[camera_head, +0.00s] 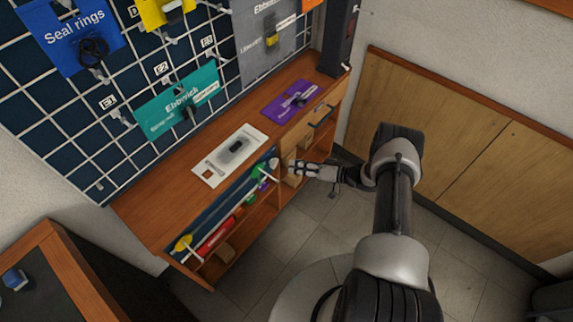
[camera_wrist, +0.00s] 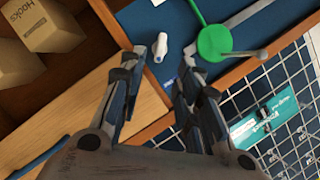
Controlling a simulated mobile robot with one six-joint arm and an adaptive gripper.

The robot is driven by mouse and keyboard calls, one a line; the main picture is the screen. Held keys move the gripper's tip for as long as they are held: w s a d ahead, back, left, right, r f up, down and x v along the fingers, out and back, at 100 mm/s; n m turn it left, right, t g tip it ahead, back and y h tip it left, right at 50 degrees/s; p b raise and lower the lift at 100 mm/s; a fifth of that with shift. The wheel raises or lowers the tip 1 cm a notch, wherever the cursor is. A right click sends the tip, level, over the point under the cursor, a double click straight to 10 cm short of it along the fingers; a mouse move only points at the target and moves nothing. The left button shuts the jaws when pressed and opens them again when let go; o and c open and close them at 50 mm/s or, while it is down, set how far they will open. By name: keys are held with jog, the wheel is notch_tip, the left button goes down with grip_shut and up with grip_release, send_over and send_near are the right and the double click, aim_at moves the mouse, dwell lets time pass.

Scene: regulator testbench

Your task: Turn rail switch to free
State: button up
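A small white lever-like piece (camera_wrist: 161,46) sits on the blue front rail panel (camera_wrist: 150,88) in the wrist view; it may be the rail switch, but no label on it is readable. In the head view a pale knob (camera_head: 273,163) shows at the right end of the blue rail (camera_head: 226,201). My gripper (camera_head: 296,170) is in front of the bench near that end. In the wrist view my gripper (camera_wrist: 160,66) is open, with an empty gap between its fingers. The white piece appears beyond the fingertips, between them, apart from both.
A green disc (camera_wrist: 215,42) with a rod stands close to the right finger. Cardboard boxes (camera_wrist: 42,24) sit in the shelf at upper left. A yellow piece (camera_head: 183,243) is at the rail's left end. The wooden bench top (camera_head: 150,205) bears a white plate (camera_head: 212,172). Floor in front is clear.

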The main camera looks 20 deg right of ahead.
jog(key=shift+v, duration=2.15)
